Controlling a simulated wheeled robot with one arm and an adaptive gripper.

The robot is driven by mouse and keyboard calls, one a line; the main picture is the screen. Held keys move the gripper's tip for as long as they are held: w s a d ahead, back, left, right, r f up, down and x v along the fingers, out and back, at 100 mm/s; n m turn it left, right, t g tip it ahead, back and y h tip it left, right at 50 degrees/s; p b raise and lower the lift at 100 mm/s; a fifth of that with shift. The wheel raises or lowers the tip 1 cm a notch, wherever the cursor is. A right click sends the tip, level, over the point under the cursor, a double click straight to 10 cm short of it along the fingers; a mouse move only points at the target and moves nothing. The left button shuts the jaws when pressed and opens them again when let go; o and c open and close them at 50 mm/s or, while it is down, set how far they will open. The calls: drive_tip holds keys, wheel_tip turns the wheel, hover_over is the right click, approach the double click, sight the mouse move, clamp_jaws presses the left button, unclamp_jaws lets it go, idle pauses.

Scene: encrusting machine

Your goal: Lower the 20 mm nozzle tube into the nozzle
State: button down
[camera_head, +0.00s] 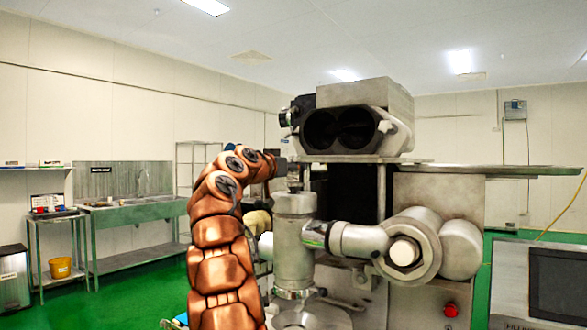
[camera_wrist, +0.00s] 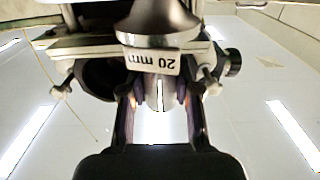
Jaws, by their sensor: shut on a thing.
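The 20 mm nozzle tube is a bare metal piece with a white "20 mm" label (camera_wrist: 152,61), upside down in the wrist view. A flared, rounded metal part (camera_wrist: 160,22) shows beyond the label. My gripper (camera_wrist: 160,98) is shut on the tube, with a dark finger on each side of its shiny shaft. In the head view my gripper (camera_head: 281,166) is small and partly hidden, at the top of the upright metal nozzle cylinder (camera_head: 295,240). A thin upright piece shows just above that cylinder. I cannot tell how deep the tube sits in it.
The machine's twin-opening hopper head (camera_head: 345,130) overhangs close above my gripper. A horizontal metal pipe and drum (camera_head: 405,250) join the cylinder on the right. A control screen (camera_head: 558,285) stands at the lower right. A sink bench (camera_head: 130,215) stands at the far left.

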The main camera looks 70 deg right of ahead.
drive_tip(key=shift+f+b, duration=0.8)
drive_tip(key=shift+f, duration=0.15)
drive_tip(key=c, duration=0.7)
unclamp_jaws()
drive_tip(key=shift+c, duration=0.2)
drive_tip(key=shift+o, duration=0.3)
drive_tip(key=shift+o, duration=0.6)
drive_tip(key=shift+a, duration=0.1)
drive_tip(key=b+v, duration=0.4)
drive_tip(key=v, duration=0.3)
drive_tip(key=shift+a, duration=0.2)
